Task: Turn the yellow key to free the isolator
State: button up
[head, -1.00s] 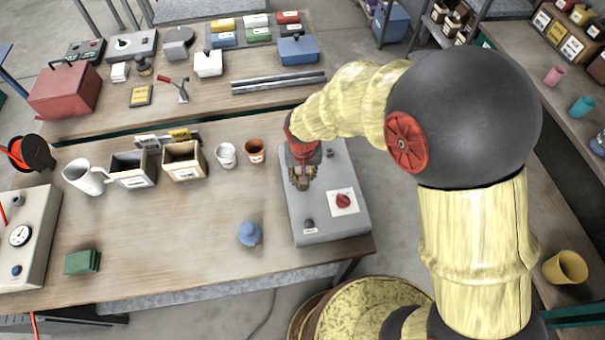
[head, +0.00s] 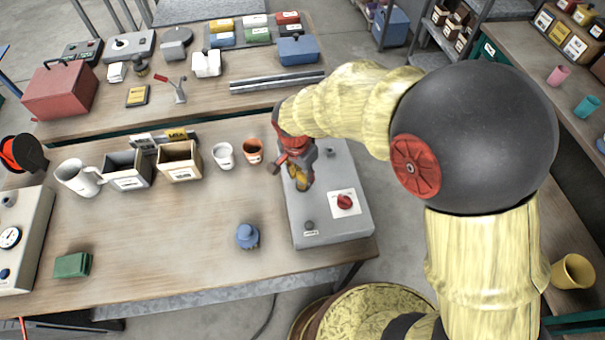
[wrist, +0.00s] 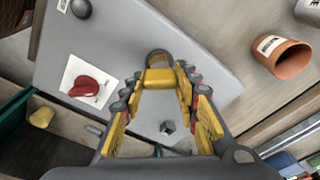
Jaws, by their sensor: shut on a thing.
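A grey box (head: 350,225) lies on the near workbench at its right end. It bears a red rotary knob on a white plate (head: 344,202), which looks like the isolator; the knob also shows in the wrist view (wrist: 85,86). My gripper (head: 302,184) is over the far left part of the box, beside the knob. In the wrist view its fingertips close on the yellow key (wrist: 158,78), with a grey round part just beyond it. The fingers hide most of the key in the head view, and I cannot tell its exact angle.
A small dark knob (head: 309,226) stands on the box's near left. A terracotta cup (head: 252,150) and a white cup (head: 223,155) stand left of the box. A blue knobbed piece (head: 247,237) sits near the bench front. The bench middle is clear.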

jog(key=o, duration=1.2)
jog(key=r, duration=0.8)
jog(key=s+a+r, duration=0.1)
jog(key=r, duration=0.3)
jog(key=shift+s, duration=0.1)
